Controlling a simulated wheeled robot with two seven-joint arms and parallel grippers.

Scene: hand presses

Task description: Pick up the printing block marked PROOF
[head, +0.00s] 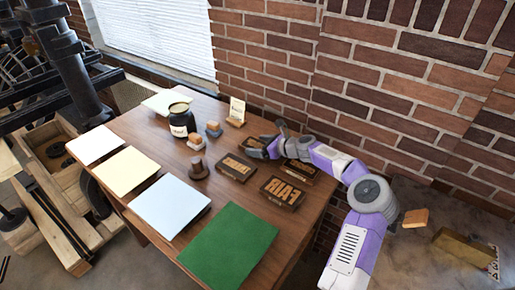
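Dark printing blocks with raised tan letters lie on the wooden table (325,203). One block (237,167) lies left of my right gripper, its lettering too small to read surely. A nearer block (282,191) seems to read FAIR, mirrored. A third block (303,171) lies partly behind my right arm. I cannot tell which is marked PROOF. My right gripper (268,141) is over the back right of the table, close to the first block, its grey fingers spread apart. No block shows held in it. My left gripper is out of view.
An ink jar (180,122), small wood-topped stamps (196,141), a brown knob (198,170) and a card on a stand (236,112) stand at the back. Paper stacks, including a green one (228,247), line the left and front. A brick wall (375,100) rises behind.

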